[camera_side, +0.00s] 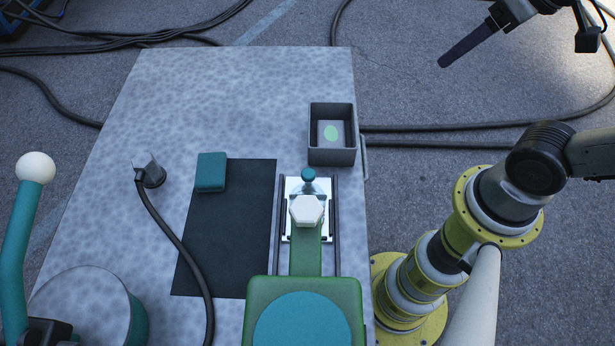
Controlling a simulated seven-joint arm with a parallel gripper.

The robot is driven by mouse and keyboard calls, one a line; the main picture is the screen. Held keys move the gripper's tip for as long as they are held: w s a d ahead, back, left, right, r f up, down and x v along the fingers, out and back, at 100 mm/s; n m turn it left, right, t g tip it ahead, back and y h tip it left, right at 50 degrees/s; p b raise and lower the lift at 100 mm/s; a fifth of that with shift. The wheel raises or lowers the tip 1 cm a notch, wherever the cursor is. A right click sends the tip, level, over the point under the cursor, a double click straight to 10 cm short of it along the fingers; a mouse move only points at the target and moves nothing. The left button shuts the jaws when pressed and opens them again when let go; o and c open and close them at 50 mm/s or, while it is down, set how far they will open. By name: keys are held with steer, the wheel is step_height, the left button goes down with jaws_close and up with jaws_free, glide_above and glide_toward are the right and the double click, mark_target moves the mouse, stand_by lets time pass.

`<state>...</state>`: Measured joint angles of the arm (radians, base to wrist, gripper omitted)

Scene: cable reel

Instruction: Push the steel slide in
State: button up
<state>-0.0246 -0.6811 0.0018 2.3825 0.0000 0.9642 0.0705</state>
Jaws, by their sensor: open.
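The steel slide (293,190) is a shiny plate lying between two dark rails near the right edge of the table. A small teal knob (308,174) stands at its far end. A pale hexagonal head (306,210) on a green arm hides the middle of the slide, and the green machine body (262,290) is just nearer. My gripper (450,58) is at the top right, high and well clear of the slide, off the table's right side. It is open, with nothing visible in it; its fingers overlap in this view.
A grey open box (333,158) with a light green disc inside stands beyond the slide. A dark mat (230,245) with a teal block (211,172) lies left. A black cable (182,245) runs from a grey socket (149,170). The far left table (200,90) is bare.

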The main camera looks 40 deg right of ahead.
steer(key=w+a+r+n+g, duration=0.2)
steer(key=w+a, duration=0.3)
steer(key=w, duration=0.2)
steer(key=n+g, duration=0.3)
steer(key=n, duration=0.1)
glide_above(307, 173)
step_height(307, 173, down, 10)
steer(key=r, duration=0.1)
step_height(307, 173, down, 14)
steer(key=shift+r, duration=0.25)
jaws_close()
steer(key=shift+r, duration=0.1)
